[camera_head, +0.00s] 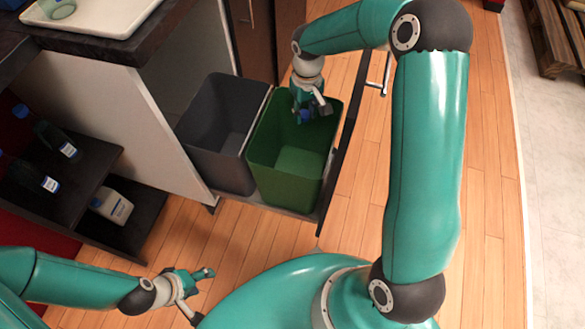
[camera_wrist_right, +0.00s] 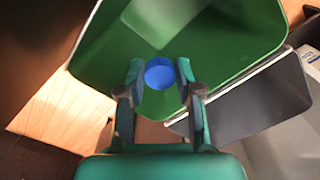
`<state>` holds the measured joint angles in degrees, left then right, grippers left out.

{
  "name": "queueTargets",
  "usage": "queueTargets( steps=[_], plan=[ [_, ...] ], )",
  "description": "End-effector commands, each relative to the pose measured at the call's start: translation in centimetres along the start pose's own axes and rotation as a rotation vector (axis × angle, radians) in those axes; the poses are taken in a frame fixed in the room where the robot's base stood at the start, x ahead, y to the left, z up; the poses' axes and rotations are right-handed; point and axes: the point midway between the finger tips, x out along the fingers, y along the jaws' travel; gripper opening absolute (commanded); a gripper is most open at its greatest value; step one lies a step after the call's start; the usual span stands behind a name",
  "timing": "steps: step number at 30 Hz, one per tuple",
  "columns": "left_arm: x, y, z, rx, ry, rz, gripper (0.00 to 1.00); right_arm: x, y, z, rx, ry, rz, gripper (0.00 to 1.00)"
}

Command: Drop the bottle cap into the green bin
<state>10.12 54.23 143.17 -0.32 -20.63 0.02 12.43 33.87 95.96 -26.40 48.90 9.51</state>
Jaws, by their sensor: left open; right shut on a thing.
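The blue bottle cap (camera_wrist_right: 159,74) is between the two fingertips of my right gripper (camera_wrist_right: 160,78), which is shut on it. In the head view the cap (camera_head: 304,115) shows as a small blue spot at the fingertips of my right gripper (camera_head: 312,108). The gripper points down over the opening of the green bin (camera_head: 285,181). In the right wrist view the green bin (camera_wrist_right: 232,55) lies behind and below the cap. My left gripper (camera_head: 200,288) is open and empty above the floor at the lower left.
A grey bin (camera_head: 217,168) stands left of the green bin in the same pull-out drawer. A counter with a white tray (camera_head: 100,24) is at the upper left. Shelves with bottles (camera_head: 55,139) and a white container (camera_head: 112,205) are below it. Wooden floor (camera_head: 485,190) is clear at the right.

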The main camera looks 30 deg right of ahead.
Motion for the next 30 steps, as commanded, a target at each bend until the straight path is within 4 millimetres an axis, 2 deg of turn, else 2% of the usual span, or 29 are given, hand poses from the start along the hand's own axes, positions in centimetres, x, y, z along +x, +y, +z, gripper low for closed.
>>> queueTargets(
  steps=[3, 12, 13, 18, 30],
  plan=[
    [0.70, -0.25, 0.00, 0.000, 0.000, 0.000, 0.57, 0.98, 0.00, 0.00, 0.000, 0.000, 0.000, 0.24],
    [0.67, -0.24, 0.00, 0.000, 0.000, 0.000, 0.57, 1.01, -0.02, -0.02, -0.001, 0.001, 0.000, 0.24],
    [0.67, -0.24, 0.00, 0.000, 0.000, 0.000, 0.57, 1.01, -0.03, -0.02, -0.001, 0.001, 0.000, 0.38],
    [0.67, -0.24, 0.00, 0.000, 0.000, 0.000, 0.57, 1.01, -0.05, -0.03, -0.001, 0.001, 0.000, 0.64],
    [0.61, -0.22, 0.00, 0.000, 0.000, 0.000, 0.57, 0.43, -0.06, -0.09, -0.001, 0.002, 0.000, 0.64]
  ],
)
